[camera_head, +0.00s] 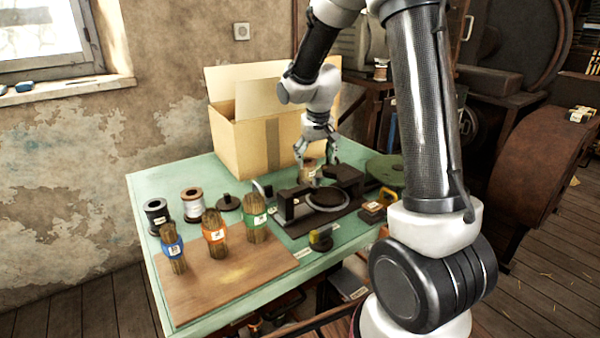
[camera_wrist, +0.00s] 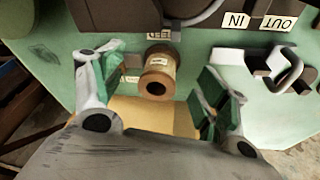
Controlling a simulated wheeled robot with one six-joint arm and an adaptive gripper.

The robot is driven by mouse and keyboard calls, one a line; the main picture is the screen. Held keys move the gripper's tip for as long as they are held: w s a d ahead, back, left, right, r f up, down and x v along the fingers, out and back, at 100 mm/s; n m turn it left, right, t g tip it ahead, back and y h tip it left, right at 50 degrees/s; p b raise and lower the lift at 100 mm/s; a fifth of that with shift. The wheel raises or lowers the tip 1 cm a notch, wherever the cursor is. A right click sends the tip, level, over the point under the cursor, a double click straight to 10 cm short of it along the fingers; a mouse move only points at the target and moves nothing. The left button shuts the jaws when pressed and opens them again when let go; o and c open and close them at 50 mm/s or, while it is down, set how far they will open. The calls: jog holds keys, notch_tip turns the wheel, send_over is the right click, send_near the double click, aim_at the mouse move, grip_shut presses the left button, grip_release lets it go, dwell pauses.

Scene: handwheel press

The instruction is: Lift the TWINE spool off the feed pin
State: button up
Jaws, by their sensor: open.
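A tan spool (camera_head: 308,168) with brown ends stands beside the press on the green table, partly hidden by my gripper in the head view. In the wrist view the spool (camera_wrist: 157,72) has a pale label too small to read and a dark centre hole. A FEED label (camera_wrist: 160,36) lies beside it; the pin itself is not clearly visible. My gripper (camera_head: 318,150) is open just above the spool. In the wrist view its green-padded fingers (camera_wrist: 158,60) stand apart on either side of the spool, with no clear contact.
An open cardboard box (camera_head: 255,140) stands close behind my gripper. The dark press (camera_head: 325,205) is in front. A black spool (camera_head: 157,215), a grey spool (camera_head: 192,205) and banded bundles (camera_head: 215,235) stand at left. The wooden board (camera_head: 230,280) has bare room.

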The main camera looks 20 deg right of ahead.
aim_at(307, 170)
jog(key=w, duration=0.1)
jog(key=w+r+t, duration=0.1)
jog(key=w, duration=0.1)
jog(key=shift+w+a+r+m, duration=0.15)
jog(key=shift+a+r+m, duration=0.1)
jog(key=shift+r+m, duration=0.15)
jog(key=x, duration=0.7)
jog(key=shift+d+f, duration=0.1)
jog(key=shift+f, duration=0.15)
jog(key=shift+c, duration=0.3)
jog(key=c, duration=1.1)
